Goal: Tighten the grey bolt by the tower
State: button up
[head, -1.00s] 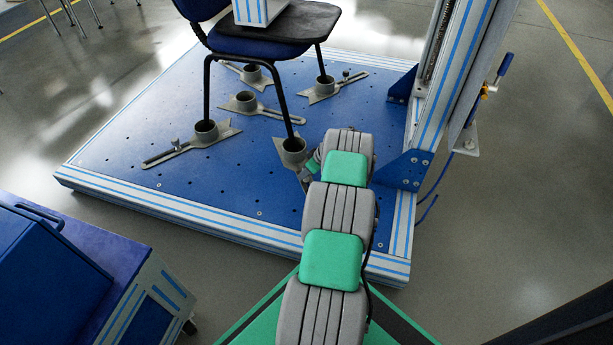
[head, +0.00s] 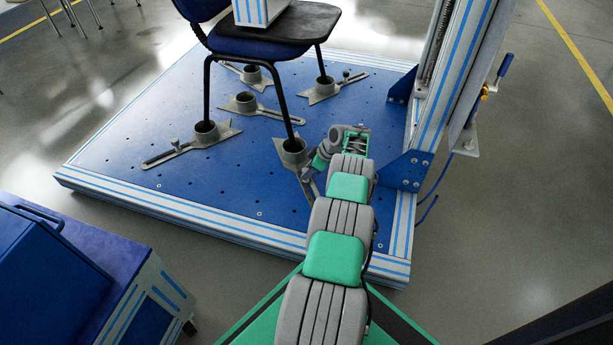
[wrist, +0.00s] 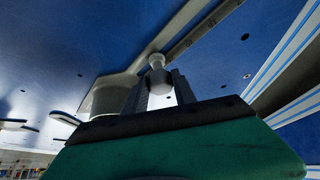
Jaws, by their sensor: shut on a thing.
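The grey bolt (wrist: 157,62) has a round head and shows in the wrist view between the two fingers of my gripper (wrist: 161,82). My gripper is shut on it. The bolt stands on a slotted grey clamp bar (wrist: 190,35), beside a grey cup (wrist: 112,97). In the head view this cup (head: 293,153) holds the chair's near right leg. The tower (head: 444,85) rises just right of it. My arm hides the bolt and most of the gripper in the head view.
The blue perforated platform (head: 230,190) bears the chair (head: 258,46) and several other cup clamps. A blue bracket (head: 405,170) stands at the tower's foot, close to my arm. A blue case (head: 45,265) on a cart is at lower left.

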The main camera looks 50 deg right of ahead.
grip_shut()
jog(key=shift+r+p, duration=0.2)
jog(key=shift+p, duration=0.35)
jog(key=shift+m+p, duration=0.3)
jog(key=shift+p, duration=0.3)
jog(key=shift+a+m+h+p, duration=0.1)
jog(key=shift+m+h+p, duration=0.2)
jog(key=shift+p, duration=0.6)
jog(key=shift+m+h+p, duration=0.3)
jog(key=shift+m+p, duration=0.4)
jog(key=shift+p, duration=0.45)
jog(key=shift+a+m+t+p, duration=0.1)
jog(key=shift+m+t+p, duration=0.25)
jog(key=shift+p, duration=0.25)
jog(key=shift+f+m+h, duration=0.15)
jog(key=shift+m+h, duration=0.15)
jog(key=shift+m, duration=0.05)
